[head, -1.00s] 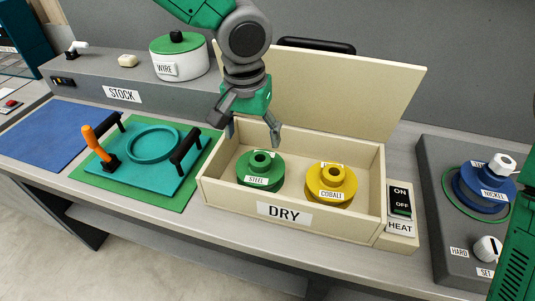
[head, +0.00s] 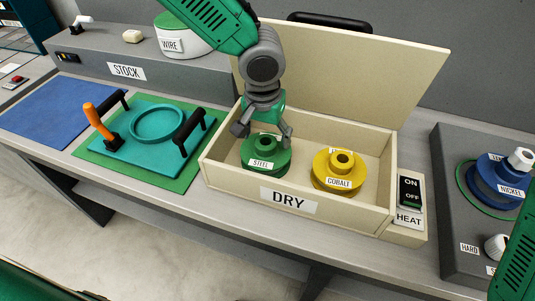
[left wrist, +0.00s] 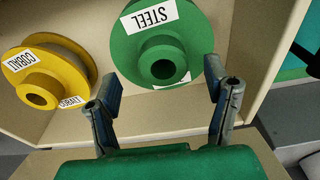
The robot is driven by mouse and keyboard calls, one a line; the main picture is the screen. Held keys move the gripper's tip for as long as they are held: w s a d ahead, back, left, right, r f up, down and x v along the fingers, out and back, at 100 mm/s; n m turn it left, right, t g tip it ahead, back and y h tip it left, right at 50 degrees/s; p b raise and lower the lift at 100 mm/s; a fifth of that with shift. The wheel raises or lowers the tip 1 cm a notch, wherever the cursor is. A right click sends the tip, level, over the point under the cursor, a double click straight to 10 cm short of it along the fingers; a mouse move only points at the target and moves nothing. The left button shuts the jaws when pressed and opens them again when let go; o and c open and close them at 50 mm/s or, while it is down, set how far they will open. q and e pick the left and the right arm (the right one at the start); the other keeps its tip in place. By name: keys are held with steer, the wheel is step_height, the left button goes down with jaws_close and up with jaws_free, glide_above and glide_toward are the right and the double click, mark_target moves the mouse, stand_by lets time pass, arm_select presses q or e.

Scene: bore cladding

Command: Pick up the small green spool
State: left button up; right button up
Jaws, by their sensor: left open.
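The small green spool (head: 263,160), labelled STEEL, sits upright in the left part of the open DRY box (head: 335,213). It also shows in the left wrist view (left wrist: 184,48), with its hub facing the camera. My left gripper (head: 262,136) is open and empty, down at the box just above the spool's hub. In the left wrist view its two fingers (left wrist: 166,98) are spread wide, with the spool beyond their tips. The gripper partly hides the back of the spool in the head view. My right gripper is not in view.
A yellow spool (head: 340,170), labelled COBALT, stands right of the green one in the box. The raised box lid (head: 345,75) is behind. A HEAT switch (head: 410,197) is at the box's right. A teal plate with black handles (head: 120,162) lies left.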

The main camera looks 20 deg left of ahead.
mark_target(266, 144)
arm_select(q)
steer(key=f, duration=0.3)
steer(key=shift+w, duration=0.3)
steer(key=shift+w+a+f, duration=0.1)
steer(key=shift+a+f, duration=0.1)
steer(key=shift+f, duration=0.05)
steer(key=shift+c, duration=0.8)
steer(key=shift+d, duration=0.1)
jaws_close()
